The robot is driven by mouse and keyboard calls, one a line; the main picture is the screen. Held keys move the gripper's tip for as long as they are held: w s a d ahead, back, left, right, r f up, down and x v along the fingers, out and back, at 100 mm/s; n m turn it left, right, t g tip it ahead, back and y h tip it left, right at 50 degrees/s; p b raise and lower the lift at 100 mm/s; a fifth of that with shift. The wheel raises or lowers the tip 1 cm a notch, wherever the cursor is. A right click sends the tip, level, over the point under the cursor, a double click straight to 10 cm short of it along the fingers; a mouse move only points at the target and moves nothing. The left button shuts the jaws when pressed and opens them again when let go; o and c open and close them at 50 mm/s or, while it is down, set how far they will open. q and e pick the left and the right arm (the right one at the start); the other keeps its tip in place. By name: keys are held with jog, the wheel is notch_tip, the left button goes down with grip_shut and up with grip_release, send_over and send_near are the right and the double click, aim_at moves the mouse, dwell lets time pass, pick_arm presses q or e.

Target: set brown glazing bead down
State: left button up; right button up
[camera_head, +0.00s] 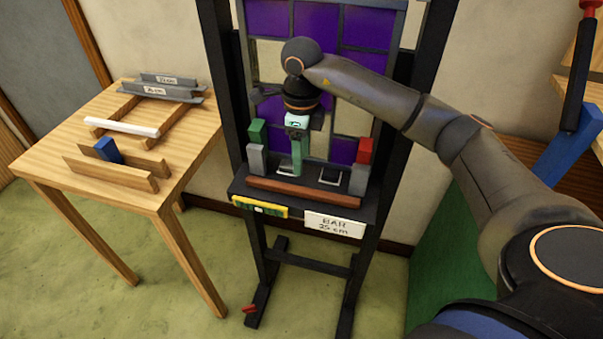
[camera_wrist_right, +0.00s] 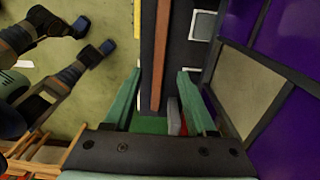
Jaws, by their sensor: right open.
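The brown glazing bead (camera_head: 303,193) lies lengthwise along the front of the easel's black shelf (camera_head: 240,187). In the right wrist view the bead (camera_wrist_right: 162,50) runs as a narrow brown strip along the dark shelf, in line with the gap between my fingers. My right gripper (camera_head: 297,172) points down over the shelf, just above or behind the middle of the bead. In the wrist view its two green fingers (camera_wrist_right: 160,76) are spread apart with nothing clamped between them. The exact gap between fingertips and bead cannot be told. My left gripper is not in view.
Green, grey and red blocks (camera_head: 365,150) stand at the shelf's ends. The purple leaded panel (camera_head: 350,68) rises behind. A "BAR 25 cm" label (camera_head: 335,224) and a yellow-green strip (camera_head: 260,207) are on the shelf's front. A wooden table (camera_head: 75,130) with bars stands left.

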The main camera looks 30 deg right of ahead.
jog(key=s+a+f+g+y, duration=0.1)
jog(key=s+a+f+y, duration=0.3)
jog(key=a, duration=0.6)
jog(key=s+a+r+g+y, duration=0.15)
jog(key=a+y, duration=0.35)
jog(key=a, duration=0.5)
jog(key=s+a+r+m+t+y, duration=0.2)
jog(key=a+r+m+t+y, duration=0.2)
jog(key=a+m+y, duration=0.45)
jog(key=w+d+f+m+t+h, duration=0.2)
jog(key=d+f+m+t+h, duration=0.2)
jog(key=m+t, duration=0.5)
jog(key=w+d+f+m+t+h, duration=0.2)
jog(key=d+f+m+t+h, duration=0.3)
jog(key=m, duration=0.8)
jog(key=s+d+f+m+g+h, duration=0.3)
jog(key=s+f+m, duration=0.2)
jog(key=s+f, duration=0.3)
jog(key=s+d+f+m+g+h, duration=0.3)
jog(key=s+f+m, duration=0.3)
jog(key=f, duration=0.6)
jog(key=shift+s+d, duration=0.35)
jog(key=shift+s, duration=0.8)
